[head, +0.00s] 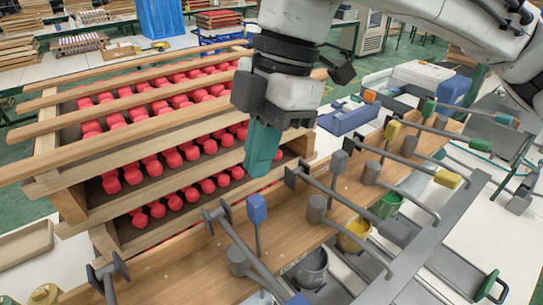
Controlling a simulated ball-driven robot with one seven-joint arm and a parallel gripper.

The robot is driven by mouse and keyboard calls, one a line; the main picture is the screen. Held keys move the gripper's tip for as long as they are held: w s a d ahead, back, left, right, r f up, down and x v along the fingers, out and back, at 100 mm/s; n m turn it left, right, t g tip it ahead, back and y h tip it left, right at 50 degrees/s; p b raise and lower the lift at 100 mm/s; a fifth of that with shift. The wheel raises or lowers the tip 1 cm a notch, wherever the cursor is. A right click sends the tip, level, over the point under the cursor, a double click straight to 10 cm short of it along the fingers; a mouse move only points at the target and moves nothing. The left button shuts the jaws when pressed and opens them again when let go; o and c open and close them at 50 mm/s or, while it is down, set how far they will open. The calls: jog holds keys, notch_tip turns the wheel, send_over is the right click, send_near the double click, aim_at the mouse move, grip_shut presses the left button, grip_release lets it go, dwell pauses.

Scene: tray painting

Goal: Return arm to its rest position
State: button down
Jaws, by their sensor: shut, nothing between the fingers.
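My gripper (262,150) has teal fingers and hangs pointing down from the arm at the upper middle of the head view. Its fingers are together and hold nothing. It is in front of the right part of the wooden tray stack (75,205), which bears rows of red pieces (172,200). The arm reaches in from the upper right, and its dark and white wrist hides part of the trays.
A wooden board (190,262) carries grey rods with coloured blocks, including a blue block (257,208) close below my gripper. A blue box (348,118) sits behind.

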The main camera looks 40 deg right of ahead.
jog(key=v, duration=0.9)
jog(key=shift+w, duration=0.1)
